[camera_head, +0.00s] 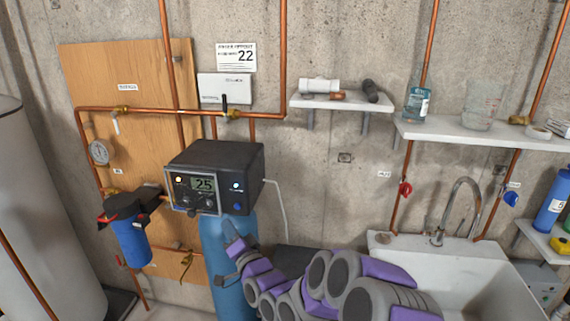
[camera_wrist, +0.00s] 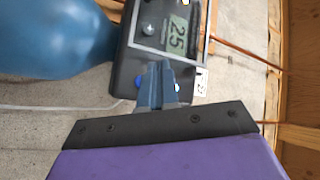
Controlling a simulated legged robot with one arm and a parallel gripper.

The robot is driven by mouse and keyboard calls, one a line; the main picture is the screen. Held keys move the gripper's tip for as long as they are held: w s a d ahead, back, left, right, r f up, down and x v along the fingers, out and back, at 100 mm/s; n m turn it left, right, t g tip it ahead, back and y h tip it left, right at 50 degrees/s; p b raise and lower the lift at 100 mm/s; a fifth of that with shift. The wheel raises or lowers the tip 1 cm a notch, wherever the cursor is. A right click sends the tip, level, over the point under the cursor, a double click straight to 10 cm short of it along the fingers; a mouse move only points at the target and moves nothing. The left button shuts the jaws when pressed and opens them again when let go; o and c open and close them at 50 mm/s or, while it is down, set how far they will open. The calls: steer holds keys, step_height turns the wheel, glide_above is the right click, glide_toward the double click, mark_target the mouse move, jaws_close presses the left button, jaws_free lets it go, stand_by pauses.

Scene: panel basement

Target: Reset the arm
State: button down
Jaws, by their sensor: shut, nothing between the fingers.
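My arm, purple and grey, reaches in from the bottom of the head view toward the left. My gripper (camera_head: 232,240) is in front of the blue tank (camera_head: 213,270), below the dark control box (camera_head: 222,158). In the wrist view the gripper (camera_wrist: 158,68) shows as blue-grey fingers shut together with nothing between them. The control box (camera_wrist: 140,40) lies beyond the fingertips, with a display reading 25 and several buttons. The fingertips overlap the box's edge in that picture; I cannot tell whether they touch it.
A blue filter housing (camera_head: 131,240) and copper pipes with a gauge (camera_head: 99,152) are on the left. A white sink (camera_head: 450,262) with a faucet (camera_head: 462,205) stands at right. Wall shelves (camera_head: 340,103) hold bottles and fittings. A white tube runs down beside the box.

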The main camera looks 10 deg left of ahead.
steer(key=s+d+f+n+g+h, duration=0.15)
steer(key=s+d+g+h, duration=0.3)
steer(key=s+d, duration=0.6)
steer(key=s+d+f+n+g+h, duration=0.1)
steer(key=s+d+n+g+h, duration=0.35)
steer(key=d, duration=1.05)
steer(key=s+d+m+g+h, duration=0.1)
steer(key=s+d, duration=0.3)
steer(key=s, duration=0.6)
steer(key=s+d+m+g+h, duration=0.1)
steer(key=s+d+g, duration=0.3)
steer(key=s, duration=0.5)
steer(key=s+d+m+g+h, duration=0.1)
steer(key=s+d, duration=0.4)
steer(key=s, duration=0.5)
steer(key=shift+s+d+r+g+h, duration=0.25)
steer(key=shift+s+r+g+h, duration=0.15)
steer(key=shift+g+h, duration=0.5)
steer(key=shift+w, duration=0.1)
